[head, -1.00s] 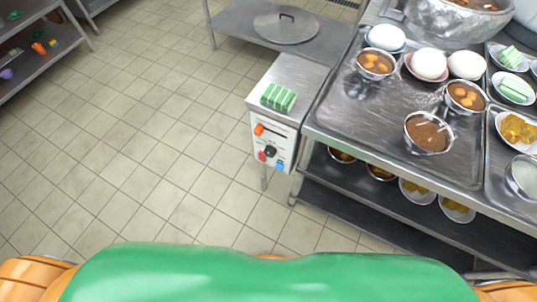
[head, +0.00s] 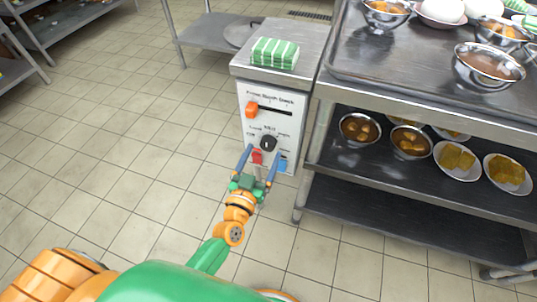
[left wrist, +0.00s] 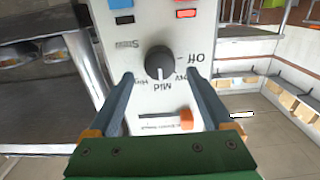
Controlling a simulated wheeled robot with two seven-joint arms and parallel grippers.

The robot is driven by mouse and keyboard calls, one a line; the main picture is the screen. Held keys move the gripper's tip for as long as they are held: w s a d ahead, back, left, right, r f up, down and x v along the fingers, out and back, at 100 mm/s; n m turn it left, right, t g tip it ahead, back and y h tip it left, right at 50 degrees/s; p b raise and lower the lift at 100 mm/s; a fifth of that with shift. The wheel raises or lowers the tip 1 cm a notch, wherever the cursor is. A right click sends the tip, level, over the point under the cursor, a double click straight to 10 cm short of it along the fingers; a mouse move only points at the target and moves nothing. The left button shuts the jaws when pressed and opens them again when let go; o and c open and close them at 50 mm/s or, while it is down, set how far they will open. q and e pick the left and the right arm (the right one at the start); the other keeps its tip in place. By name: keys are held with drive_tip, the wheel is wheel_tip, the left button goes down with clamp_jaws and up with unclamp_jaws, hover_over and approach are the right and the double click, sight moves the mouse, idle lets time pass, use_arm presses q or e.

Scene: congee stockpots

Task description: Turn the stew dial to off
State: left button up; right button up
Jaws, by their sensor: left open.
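The stew dial is a round black knob (head: 268,143) on the white front panel of a steel cabinet (head: 270,118). In the left wrist view, upside down, the knob (left wrist: 159,62) has a pale mark towards the "Mid" label. The "Off" label (left wrist: 189,57) is to the knob's right in that view. My left gripper (head: 265,153) is open, its fingers pointing at the panel. In the wrist view, its fingertips (left wrist: 158,76) lie on either side of the dial; contact cannot be told. My right gripper is not in view.
An orange slider (head: 252,109) is above the dial; a red button (head: 257,157) and a blue button (head: 282,164) are below. A green-striped stack (head: 275,53) lies on the cabinet. A steel food counter (head: 420,95) stands close at the right. Open tiled floor (head: 150,170) lies left.

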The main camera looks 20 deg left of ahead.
use_arm(q)
drive_tip(key=w, duration=0.2)
drive_tip(key=shift+w, duration=0.3)
clamp_jaws()
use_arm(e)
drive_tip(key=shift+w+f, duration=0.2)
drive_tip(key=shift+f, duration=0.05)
use_arm(q)
drive_tip(key=shift+n, duration=0.4)
drive_tip(key=n, duration=0.4)
drive_tip(key=shift+f, duration=0.1)
drive_tip(key=n, duration=0.5)
drive_tip(key=shift+a+f, duration=0.1)
drive_tip(key=shift+a, duration=0.05)
drive_tip(key=n+b, duration=0.1)
drive_tip(key=n, duration=0.4)
drive_tip(key=shift+f, duration=0.1)
drive_tip(key=shift+s+n, duration=0.1)
drive_tip(key=shift+n, duration=1.3)
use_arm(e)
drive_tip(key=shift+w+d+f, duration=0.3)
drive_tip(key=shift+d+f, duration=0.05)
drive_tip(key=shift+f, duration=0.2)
use_arm(q)
drive_tip(key=shift+n+b, duration=0.3)
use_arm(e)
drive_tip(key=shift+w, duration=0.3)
